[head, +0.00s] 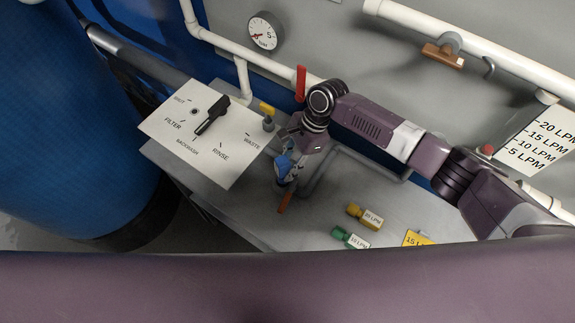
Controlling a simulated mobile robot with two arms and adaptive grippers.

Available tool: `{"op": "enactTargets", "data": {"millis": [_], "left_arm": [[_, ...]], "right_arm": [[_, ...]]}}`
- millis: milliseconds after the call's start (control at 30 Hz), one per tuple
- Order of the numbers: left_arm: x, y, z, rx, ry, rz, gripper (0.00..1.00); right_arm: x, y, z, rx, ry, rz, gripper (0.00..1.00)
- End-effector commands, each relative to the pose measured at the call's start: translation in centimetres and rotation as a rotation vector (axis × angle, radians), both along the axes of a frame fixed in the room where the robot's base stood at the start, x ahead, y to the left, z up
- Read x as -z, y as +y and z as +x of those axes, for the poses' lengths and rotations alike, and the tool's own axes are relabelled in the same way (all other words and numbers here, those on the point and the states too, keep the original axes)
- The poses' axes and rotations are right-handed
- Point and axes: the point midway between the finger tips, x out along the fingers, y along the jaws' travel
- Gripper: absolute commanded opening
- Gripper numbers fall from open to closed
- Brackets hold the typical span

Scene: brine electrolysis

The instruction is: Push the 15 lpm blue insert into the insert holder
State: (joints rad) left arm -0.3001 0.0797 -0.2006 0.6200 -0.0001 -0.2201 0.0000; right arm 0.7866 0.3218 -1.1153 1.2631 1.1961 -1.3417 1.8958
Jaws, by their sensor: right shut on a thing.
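The blue insert (283,166) is in my right gripper (290,152), at the left end of the grey pipework on the grey bench. The gripper is shut on it from above. The gripper and wrist cover the upper part of the insert. The insert holder is not clear to see; the spot under the blue insert is partly hidden, so I cannot tell whether the insert is above it or inside it. My left gripper is not in view.
A yellow insert (354,209) and a green insert (340,233) lie on the bench, with a yellow label card (415,238) to their right. A white valve panel (205,133) with a black lever stands left. A red-handled valve (300,82) is behind my wrist.

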Motion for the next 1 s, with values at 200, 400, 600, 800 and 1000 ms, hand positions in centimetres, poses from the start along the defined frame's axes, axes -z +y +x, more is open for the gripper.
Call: {"op": "enactTargets", "data": {"millis": [200,400,600,800,1000], "left_arm": [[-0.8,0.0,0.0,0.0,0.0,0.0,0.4],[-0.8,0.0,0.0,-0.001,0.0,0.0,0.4],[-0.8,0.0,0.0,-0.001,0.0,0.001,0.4],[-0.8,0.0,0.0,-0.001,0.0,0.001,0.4],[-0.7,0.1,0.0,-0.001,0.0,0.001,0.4]], "right_arm": [[-0.2,0.1,0.0,0.0,0.001,0.002,0.0],[0.0,0.0,0.0,-0.001,0.0,0.001,0.0],[0.0,0.0,0.0,-0.001,0.0,0.001,0.0],[0.4,0.1,0.0,0.0,0.0,0.001,0.0],[0.8,0.1,0.0,0.0,0.0,0.001,0.0]]}}
